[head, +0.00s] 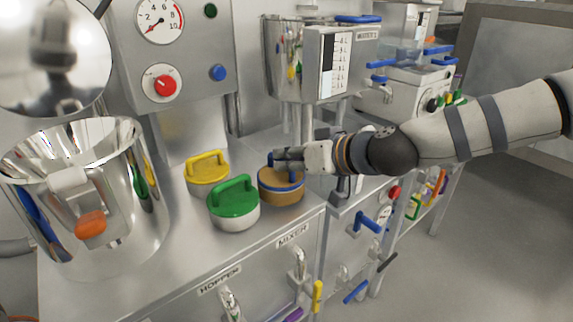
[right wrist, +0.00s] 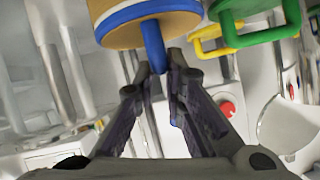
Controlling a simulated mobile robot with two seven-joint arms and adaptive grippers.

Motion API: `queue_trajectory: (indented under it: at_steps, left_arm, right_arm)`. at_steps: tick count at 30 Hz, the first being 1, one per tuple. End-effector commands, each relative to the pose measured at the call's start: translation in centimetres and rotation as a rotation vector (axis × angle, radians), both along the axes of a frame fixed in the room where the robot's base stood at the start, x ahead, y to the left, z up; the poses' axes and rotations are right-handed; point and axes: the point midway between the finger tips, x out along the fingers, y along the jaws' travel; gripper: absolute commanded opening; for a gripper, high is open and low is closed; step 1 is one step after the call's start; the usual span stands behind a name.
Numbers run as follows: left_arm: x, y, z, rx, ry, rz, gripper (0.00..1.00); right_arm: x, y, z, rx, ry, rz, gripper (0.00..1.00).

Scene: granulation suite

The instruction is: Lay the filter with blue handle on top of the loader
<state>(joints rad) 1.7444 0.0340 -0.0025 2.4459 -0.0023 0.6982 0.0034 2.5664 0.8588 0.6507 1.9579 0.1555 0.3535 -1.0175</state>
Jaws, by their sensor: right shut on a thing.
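The filter with blue handle (head: 281,190) has a round tan body with a blue rim. It is at the front edge of the steel counter, right of the green-handled filter; I cannot tell whether it touches the counter. My right gripper (head: 278,157) is shut on its blue handle, reaching in from the right. In the right wrist view the filter (right wrist: 150,22) is at the top, its blue handle running down between the fingertips (right wrist: 161,62). No label reading "loader" is legible, so I cannot tell which machine it is. My left gripper is not in view.
A green-handled filter (head: 233,208) and a yellow-handled filter (head: 207,174) stand left of the held one. A large shiny steel vessel (head: 150,225) stands at left. A steel machine with a control box (head: 327,65) rises behind. Another machine (head: 412,82) stands at back right.

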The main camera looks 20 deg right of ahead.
Motion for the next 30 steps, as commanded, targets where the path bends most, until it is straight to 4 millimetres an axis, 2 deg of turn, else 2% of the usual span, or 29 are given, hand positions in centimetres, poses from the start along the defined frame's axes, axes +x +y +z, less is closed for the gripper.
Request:
queue_trajectory:
  at_steps: [1, 6, 11, 12, 14, 15, 22, 25, 30]
  left_arm:
    - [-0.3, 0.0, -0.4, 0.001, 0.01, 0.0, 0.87]
    - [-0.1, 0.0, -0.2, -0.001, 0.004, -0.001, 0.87]
    - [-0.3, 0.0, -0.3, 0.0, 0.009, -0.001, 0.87]
    - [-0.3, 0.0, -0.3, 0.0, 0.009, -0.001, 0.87]
    - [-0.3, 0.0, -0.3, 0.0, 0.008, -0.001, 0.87]
    - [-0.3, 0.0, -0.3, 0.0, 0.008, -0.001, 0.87]
    - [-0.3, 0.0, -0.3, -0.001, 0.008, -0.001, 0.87]
    - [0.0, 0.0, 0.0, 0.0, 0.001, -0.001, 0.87]
    - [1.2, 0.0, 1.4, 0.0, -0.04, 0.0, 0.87]
  right_arm:
    - [0.0, 0.0, -0.8, 0.001, 0.004, -0.001, 0.0]
    - [0.0, 0.0, -0.3, 0.0, -0.003, 0.0, 0.0]
    - [0.0, 0.0, -0.8, 0.001, -0.001, 0.001, 0.0]
    - [0.0, 0.0, -0.8, 0.001, -0.001, 0.001, 0.15]
    - [0.0, 0.0, -0.7, 0.0, -0.001, 0.001, 0.29]
    - [0.0, 0.0, -0.7, 0.0, -0.002, 0.001, 0.31]
    - [0.0, 0.0, -0.7, 0.0, -0.002, 0.001, 0.31]
    - [0.0, 0.0, 0.0, 0.0, -0.005, 0.0, 0.31]
    - [-2.8, -1.3, 2.3, 0.002, -0.015, 0.0, 0.31]
